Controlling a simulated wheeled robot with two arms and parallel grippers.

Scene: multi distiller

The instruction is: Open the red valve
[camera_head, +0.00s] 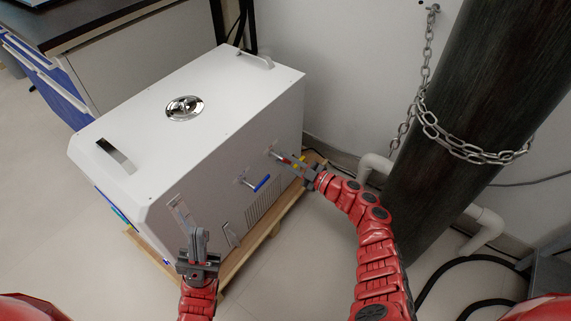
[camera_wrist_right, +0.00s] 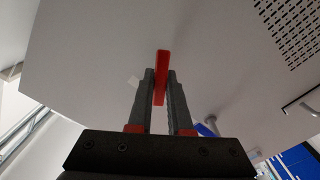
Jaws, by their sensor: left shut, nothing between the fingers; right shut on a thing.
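The red valve's handle shows in the right wrist view (camera_wrist_right: 162,65) as a red bar standing between my right gripper's fingers. In the head view my right gripper (camera_head: 287,160) reaches the front face of the white machine (camera_head: 235,95). It is shut on the red handle, which is mostly hidden by the fingers there. My left gripper (camera_head: 178,205) is shut and empty, close to the left part of the machine's front face. I cannot tell whether it touches the machine.
A blue valve handle (camera_head: 261,184) sticks out left of the red one, and its blue tip shows in the right wrist view (camera_wrist_right: 205,129). The machine stands on a wooden pallet (camera_head: 262,238). A dark cylinder (camera_head: 470,110) with a chain (camera_head: 450,145) stands at right.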

